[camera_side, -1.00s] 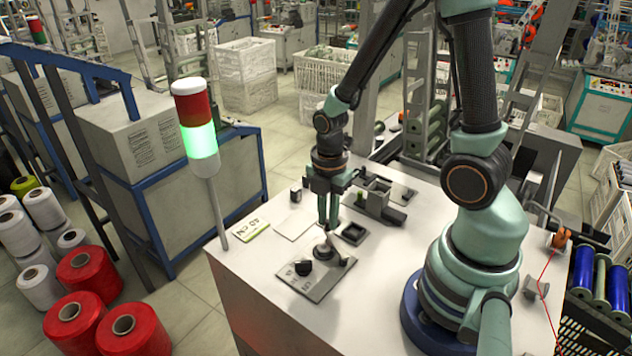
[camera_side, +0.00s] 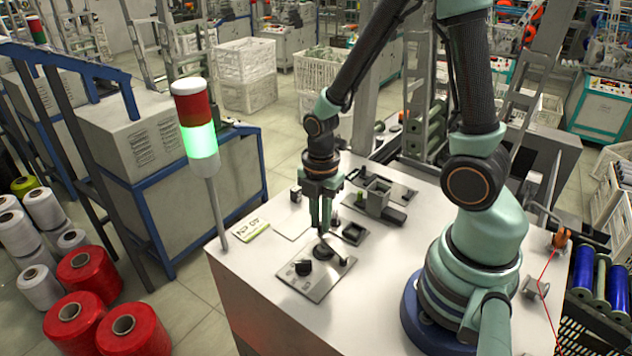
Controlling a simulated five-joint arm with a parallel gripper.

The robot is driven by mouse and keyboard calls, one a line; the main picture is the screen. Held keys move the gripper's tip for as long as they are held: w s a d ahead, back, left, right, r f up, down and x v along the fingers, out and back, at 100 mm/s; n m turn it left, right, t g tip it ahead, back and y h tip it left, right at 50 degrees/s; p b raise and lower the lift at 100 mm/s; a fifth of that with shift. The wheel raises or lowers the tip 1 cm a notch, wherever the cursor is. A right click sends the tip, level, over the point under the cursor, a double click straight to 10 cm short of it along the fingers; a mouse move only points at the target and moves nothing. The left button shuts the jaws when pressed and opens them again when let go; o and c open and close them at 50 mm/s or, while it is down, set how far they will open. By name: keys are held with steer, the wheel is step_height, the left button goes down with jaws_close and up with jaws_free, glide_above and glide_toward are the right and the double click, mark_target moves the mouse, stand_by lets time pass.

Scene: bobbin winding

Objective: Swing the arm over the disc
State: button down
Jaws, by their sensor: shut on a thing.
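A flat grey metal plate (camera_side: 318,287) lies on the white bench top, with a black knob (camera_side: 303,267) on it. A dark round disc (camera_side: 322,251) sits at the plate's far side. A small grey swing arm (camera_side: 344,262) is at the right of the disc. My gripper (camera_side: 321,230) points straight down just above the disc. Its jaws are shut on what looks like the upper end of the small arm. The fingers partly hide that end, so the exact contact is unclear.
A small black square tray (camera_side: 354,233) lies right of my gripper. A grey fixture (camera_side: 378,200) stands behind it. A white sheet (camera_side: 293,225) and a printed card (camera_side: 250,230) lie to the left. A signal tower (camera_side: 196,130) rises at the bench's left edge.

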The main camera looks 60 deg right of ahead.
steer(key=shift+w+a, duration=0.3)
steer(key=shift+a, duration=0.75)
steer(key=c, duration=0.9)
jaws_free()
steer(key=shift+r, duration=3.5)
steer(key=shift+r, duration=0.1)
